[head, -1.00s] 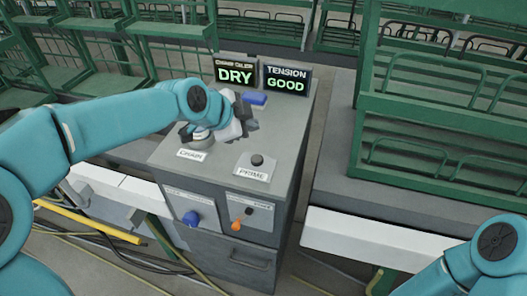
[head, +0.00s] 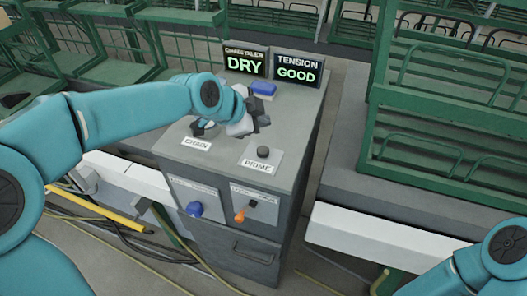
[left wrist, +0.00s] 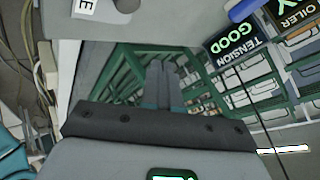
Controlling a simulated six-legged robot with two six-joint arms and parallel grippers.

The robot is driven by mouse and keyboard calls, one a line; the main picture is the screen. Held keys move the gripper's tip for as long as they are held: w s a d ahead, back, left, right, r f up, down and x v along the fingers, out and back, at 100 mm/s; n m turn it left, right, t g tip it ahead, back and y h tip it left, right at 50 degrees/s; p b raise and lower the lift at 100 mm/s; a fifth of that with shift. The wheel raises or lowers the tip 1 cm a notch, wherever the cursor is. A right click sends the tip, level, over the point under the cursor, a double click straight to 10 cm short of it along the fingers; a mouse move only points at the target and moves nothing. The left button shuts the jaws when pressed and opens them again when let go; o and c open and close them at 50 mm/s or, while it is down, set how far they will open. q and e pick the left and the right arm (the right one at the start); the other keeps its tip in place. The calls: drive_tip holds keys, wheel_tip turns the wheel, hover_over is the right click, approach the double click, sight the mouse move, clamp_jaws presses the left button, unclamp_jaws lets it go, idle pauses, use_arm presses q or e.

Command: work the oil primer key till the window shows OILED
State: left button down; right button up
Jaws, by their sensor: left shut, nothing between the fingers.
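The oil primer key is a black round knob (head: 264,152) standing above a white PRIME label (head: 257,165) on the grey cabinet top. It also shows cut off at the top edge of the left wrist view (left wrist: 127,4). The chain oiler window (head: 245,62) at the back of the cabinet reads DRY in green. My left gripper (head: 263,122) is shut and empty, over the cabinet top and behind the knob, apart from it. Its closed fingers show in the left wrist view (left wrist: 163,85). My right gripper is out of frame; only part of its arm shows at lower right.
A second window (head: 297,71) reads TENSION GOOD. A blue block (head: 263,88) lies in front of the windows. A CHAIN label (head: 196,143) sits left, with a round part mostly hidden by my arm. Blue (head: 194,209) and orange (head: 239,217) controls are on the front. Green racks (head: 450,120) stand right.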

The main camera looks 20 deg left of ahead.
use_arm(q)
drive_tip(key=b, duration=0.4)
hover_over(261, 152)
wheel_tip(261, 152, down, 6)
drive_tip(key=shift+s+r, duration=0.1)
drive_tip(key=shift+r, duration=0.1)
drive_tip(key=shift+f+b, duration=0.4)
drive_tip(key=shift+f, duration=0.05)
drive_tip(key=shift+r, duration=0.1)
idle(1.0)
drive_tip(key=shift+f+b, duration=0.45)
drive_tip(key=shift+b, duration=0.15)
